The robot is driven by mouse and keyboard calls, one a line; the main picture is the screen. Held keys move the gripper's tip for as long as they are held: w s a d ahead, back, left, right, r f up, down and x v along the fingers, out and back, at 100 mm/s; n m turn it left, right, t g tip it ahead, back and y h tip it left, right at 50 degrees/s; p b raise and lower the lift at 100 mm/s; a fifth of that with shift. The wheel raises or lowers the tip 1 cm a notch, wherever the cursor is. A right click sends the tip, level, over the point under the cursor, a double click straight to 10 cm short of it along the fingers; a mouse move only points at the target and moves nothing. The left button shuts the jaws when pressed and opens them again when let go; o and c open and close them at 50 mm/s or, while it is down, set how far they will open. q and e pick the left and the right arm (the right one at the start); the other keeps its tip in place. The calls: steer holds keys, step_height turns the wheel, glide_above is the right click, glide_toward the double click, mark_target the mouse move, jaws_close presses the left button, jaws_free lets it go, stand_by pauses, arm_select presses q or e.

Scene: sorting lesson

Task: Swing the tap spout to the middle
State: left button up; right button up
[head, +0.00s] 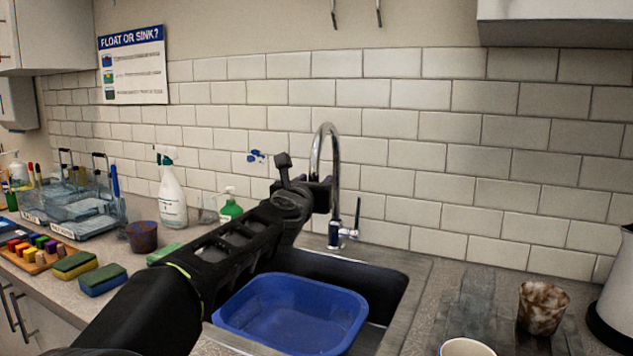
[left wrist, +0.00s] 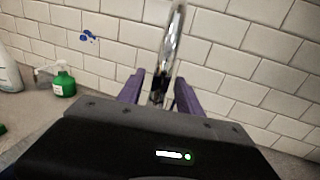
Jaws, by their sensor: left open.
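The chrome tap spout (head: 326,136) rises behind the sink in a tall arch, with its lever handle (head: 356,216) low on its right side. My left gripper (head: 312,184) is up at the spout, left of its rear column in the head view. In the left wrist view its two purple fingers (left wrist: 158,90) are apart, with the spout (left wrist: 172,50) showing between them. I cannot tell whether either finger touches the metal. The lower spout is hidden by my gripper. My right gripper is not in view.
A blue basin (head: 290,310) sits in the dark sink below my arm. A green bottle (head: 230,206) and a white spray bottle (head: 171,195) stand to the left. A stained cup (head: 541,308) and a white kettle (head: 615,290) are at the right. A tiled wall (head: 450,130) closes the back.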

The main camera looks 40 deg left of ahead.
arm_select(q)
steer(key=v, duration=0.5)
steer(key=shift+s+d, duration=0.15)
steer(key=shift+s, duration=0.05)
